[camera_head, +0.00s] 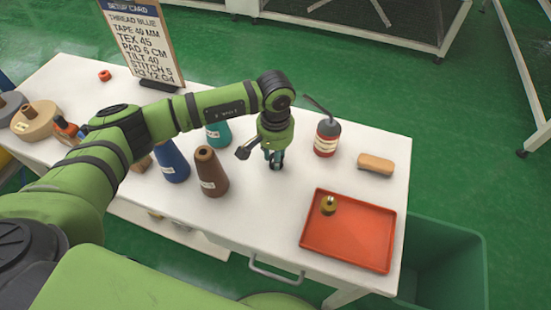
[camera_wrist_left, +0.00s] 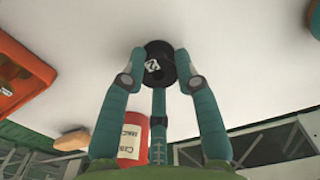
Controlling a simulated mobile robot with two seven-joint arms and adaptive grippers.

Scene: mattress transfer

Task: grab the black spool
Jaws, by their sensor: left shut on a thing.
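My left gripper (camera_head: 273,158) points down over the white table, right of the brown cone. In the left wrist view its teal fingers (camera_wrist_left: 162,70) are shut on the black spool (camera_wrist_left: 160,52), one finger on each side of it. The spool is dark and round with a small white label on its end. In the head view the spool is mostly hidden by the fingers. I cannot tell whether it touches the table. My right gripper is not in view.
Blue (camera_head: 172,162), brown (camera_head: 210,174) and teal (camera_head: 217,135) cones stand left of the gripper. A red can (camera_head: 326,138) with a spout and a tan block (camera_head: 376,164) are to its right. An orange tray (camera_head: 350,240) holds a small yellowish item. A setup card (camera_head: 143,45) stands behind.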

